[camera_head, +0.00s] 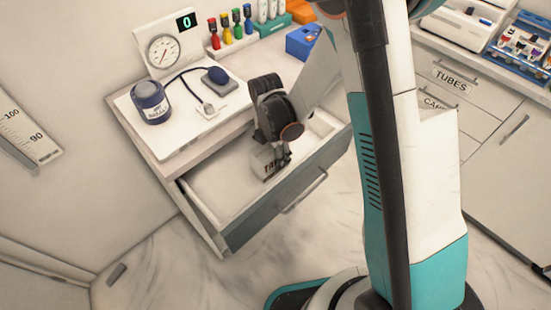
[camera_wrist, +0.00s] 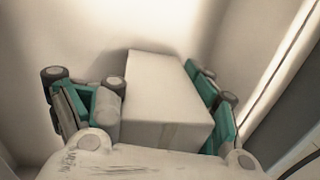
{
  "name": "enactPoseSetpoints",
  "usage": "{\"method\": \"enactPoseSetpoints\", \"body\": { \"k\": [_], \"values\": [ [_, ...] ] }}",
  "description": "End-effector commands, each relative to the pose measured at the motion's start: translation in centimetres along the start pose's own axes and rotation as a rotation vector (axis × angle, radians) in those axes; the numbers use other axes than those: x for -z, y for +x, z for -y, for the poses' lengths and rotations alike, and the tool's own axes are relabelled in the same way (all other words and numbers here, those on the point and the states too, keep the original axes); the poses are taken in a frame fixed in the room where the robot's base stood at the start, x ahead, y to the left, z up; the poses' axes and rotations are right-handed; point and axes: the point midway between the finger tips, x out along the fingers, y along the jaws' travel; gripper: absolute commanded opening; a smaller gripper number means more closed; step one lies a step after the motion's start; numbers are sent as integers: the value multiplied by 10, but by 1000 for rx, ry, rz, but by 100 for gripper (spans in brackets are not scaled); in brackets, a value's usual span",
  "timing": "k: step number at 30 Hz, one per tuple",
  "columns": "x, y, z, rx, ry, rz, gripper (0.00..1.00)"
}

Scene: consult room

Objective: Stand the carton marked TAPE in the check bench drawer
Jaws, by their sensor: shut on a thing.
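The carton marked TAPE (camera_head: 264,163) is a small white box with dark lettering, partly hidden by my gripper in the head view. It is inside the open check bench drawer (camera_head: 215,201), toward the middle. In the wrist view the carton (camera_wrist: 165,95) shows as a plain white box between the teal fingers. My gripper (camera_head: 273,152) points down into the drawer and is shut on the carton; it also fills the lower wrist view (camera_wrist: 160,120). Whether the carton's base touches the drawer floor cannot be told.
The drawer's left part is bare. A blue box (camera_head: 302,41) stands behind my arm. Cabinets with a TUBES label (camera_head: 452,81) are at right.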

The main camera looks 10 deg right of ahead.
Motion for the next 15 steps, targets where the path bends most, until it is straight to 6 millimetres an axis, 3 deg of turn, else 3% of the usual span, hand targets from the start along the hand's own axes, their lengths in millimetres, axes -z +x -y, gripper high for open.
{"method": "enactPoseSetpoints", "body": {
  "k": [10, 11, 14, 15],
  "values": [
    [0, 4, 0, 0, 0, 0, 0],
    [0, 3, 0, 0, 0, 0, 57],
    [0, 3, 0, 0, 0, 0, 80],
    [0, 3, 0, 0, 0, 0, 80]
  ]
}}
